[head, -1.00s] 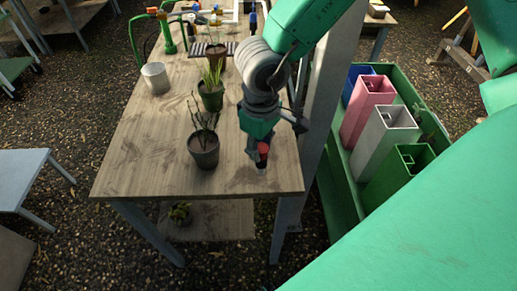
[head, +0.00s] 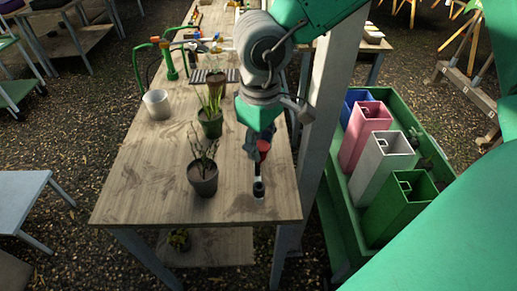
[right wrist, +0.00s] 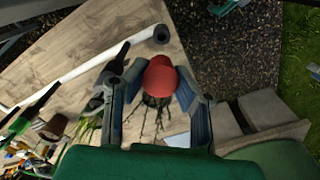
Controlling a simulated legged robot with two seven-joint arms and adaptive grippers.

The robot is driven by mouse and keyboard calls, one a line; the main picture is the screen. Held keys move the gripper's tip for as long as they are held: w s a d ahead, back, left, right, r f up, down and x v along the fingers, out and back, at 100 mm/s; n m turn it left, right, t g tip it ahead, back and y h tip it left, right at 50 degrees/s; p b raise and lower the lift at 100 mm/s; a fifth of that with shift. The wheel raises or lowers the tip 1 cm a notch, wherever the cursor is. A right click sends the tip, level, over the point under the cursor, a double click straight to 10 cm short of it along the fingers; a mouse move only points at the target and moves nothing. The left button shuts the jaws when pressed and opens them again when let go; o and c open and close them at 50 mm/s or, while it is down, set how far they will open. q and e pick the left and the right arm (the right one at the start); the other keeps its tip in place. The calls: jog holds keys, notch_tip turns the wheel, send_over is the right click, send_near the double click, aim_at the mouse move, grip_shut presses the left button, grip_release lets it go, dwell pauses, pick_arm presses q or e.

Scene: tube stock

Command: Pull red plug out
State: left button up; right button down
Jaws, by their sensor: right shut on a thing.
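The red plug (head: 263,147) is between the fingers of my right gripper (head: 257,144), which is shut on it. In the right wrist view the plug (right wrist: 159,75) shows as a red rounded cap between the two fingers of the right gripper (right wrist: 154,86). A pale tube (right wrist: 92,66) lies along the table, and its dark end (right wrist: 161,34) is bare and apart from the plug. In the head view that dark tube end (head: 258,189) points toward the near table edge, in front of the gripper. My left gripper is not in view.
The wooden table (head: 140,200) carries potted plants (head: 203,178) left of the gripper and a pale cup (head: 157,103). A grey post (head: 320,110) rises close to the table's right side. A green crate (head: 345,215) with coloured square containers stands beyond it. The table's front left is clear.

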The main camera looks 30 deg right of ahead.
aim_at(259, 144)
jog(key=shift+a+r+p, duration=0.2)
jog(key=shift+r+p, duration=0.55)
jog(key=shift+p, duration=0.05)
jog(key=shift+r+p, duration=0.55)
jog(key=shift+p, duration=0.05)
jog(key=shift+d+r, duration=0.1)
jog(key=shift+r, duration=1.15)
